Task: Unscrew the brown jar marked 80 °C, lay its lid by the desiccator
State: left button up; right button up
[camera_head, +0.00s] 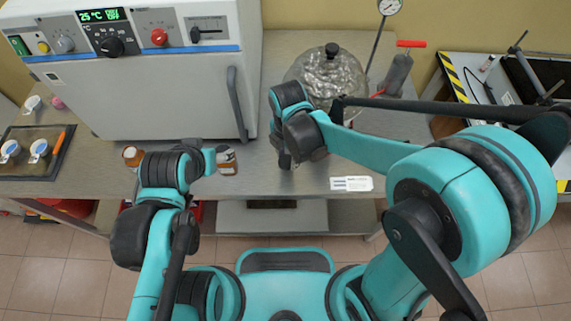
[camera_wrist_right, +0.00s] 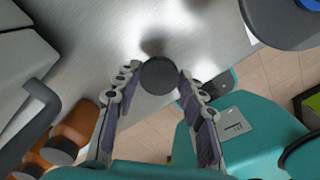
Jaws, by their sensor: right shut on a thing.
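A brown jar (camera_head: 227,161) with a pale label stands near the bench's front edge; its marking is too small to read. Another brown jar (camera_head: 132,156) is left of my left wrist. My right gripper (camera_head: 285,162) is right of the first jar, in front of the desiccator (camera_head: 328,76), a clear glass vessel with a dark knob. In the right wrist view its fingers are shut on a dark round lid (camera_wrist_right: 158,75), apparently held above the bench. My left gripper (camera_head: 209,161) is beside the labelled jar, its fingers mostly hidden, so I cannot tell whether it touches it.
A white oven (camera_head: 165,95) with a handle fills the back left. A white label card (camera_head: 351,184) lies near the front edge. A gauge (camera_head: 389,7) and a red-handled valve (camera_head: 398,72) stand by the desiccator. A dark tray (camera_head: 60,165) is far left.

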aim_at(285, 159)
jog(key=shift+w+a+f, duration=0.25)
jog(key=shift+a+f, duration=0.1)
jog(key=shift+f, duration=0.1)
jog(key=shift+f+b, duration=1.05)
jog(key=shift+f, duration=0.75)
jog(key=shift+f, duration=0.2)
jog(key=o, duration=1.3)
jog(key=shift+r, duration=0.15)
